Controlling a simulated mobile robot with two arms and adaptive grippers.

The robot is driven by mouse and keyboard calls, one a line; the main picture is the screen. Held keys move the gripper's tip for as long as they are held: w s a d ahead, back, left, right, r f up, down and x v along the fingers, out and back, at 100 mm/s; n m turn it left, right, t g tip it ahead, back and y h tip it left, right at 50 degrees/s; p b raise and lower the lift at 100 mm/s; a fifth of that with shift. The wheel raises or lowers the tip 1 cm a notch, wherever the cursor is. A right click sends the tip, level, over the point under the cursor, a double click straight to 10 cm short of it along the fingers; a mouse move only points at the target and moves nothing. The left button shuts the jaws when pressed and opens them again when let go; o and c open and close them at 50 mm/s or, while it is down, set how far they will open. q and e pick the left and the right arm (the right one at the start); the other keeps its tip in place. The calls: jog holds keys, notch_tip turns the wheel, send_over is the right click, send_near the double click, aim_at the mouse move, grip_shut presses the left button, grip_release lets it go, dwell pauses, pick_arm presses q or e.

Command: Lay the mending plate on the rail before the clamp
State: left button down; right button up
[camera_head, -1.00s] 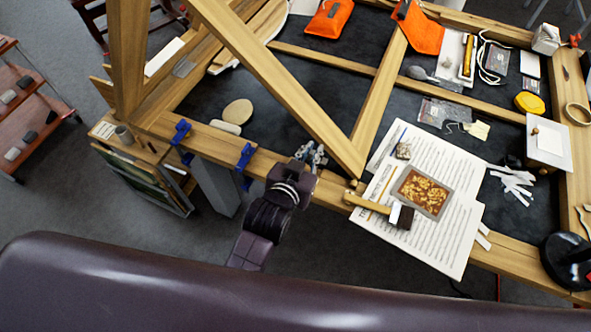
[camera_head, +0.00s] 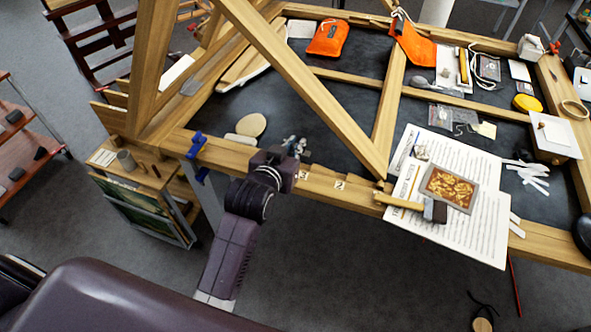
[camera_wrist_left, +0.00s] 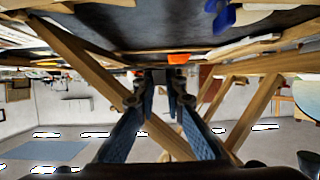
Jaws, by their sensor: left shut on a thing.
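My left gripper (camera_head: 294,146) is over the front wooden rail (camera_head: 318,184), its fingers pointing away from me. In the left wrist view my fingers (camera_wrist_left: 160,80) are closed on a small dark grey piece (camera_wrist_left: 158,76), which I take to be the mending plate. It is too small to make out in the head view. One blue clamp (camera_head: 196,146) grips the rail to the left of the gripper. My left wrist hides the stretch of rail just right of it. A blue clamp part (camera_wrist_left: 222,16) shows in the left wrist view. My right gripper is not in view.
A diagonal wooden brace (camera_head: 300,82) rises close beyond my gripper. A pale oval pad (camera_head: 251,125) lies behind the rail. Right along the rail are printed sheets (camera_head: 480,225), a gilt fragment (camera_head: 449,187) and a brush (camera_head: 410,202). Two small pale squares mark the rail.

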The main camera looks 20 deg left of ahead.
pick_arm(q)
notch_tip(320, 180, down, 6)
jog(key=shift+s+r, duration=0.1)
jog(key=shift+f, duration=0.45)
notch_tip(320, 180, down, 2)
jog(key=shift+f+p, duration=0.2)
jog(key=shift+p, duration=0.1)
jog(key=shift+f, duration=0.45)
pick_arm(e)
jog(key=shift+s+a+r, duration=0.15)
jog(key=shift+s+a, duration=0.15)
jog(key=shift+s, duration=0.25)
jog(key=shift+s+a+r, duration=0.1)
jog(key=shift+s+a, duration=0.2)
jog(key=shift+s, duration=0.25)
pick_arm(q)
jog(key=c, duration=2)
grip_release()
jog(key=shift+f, duration=0.1)
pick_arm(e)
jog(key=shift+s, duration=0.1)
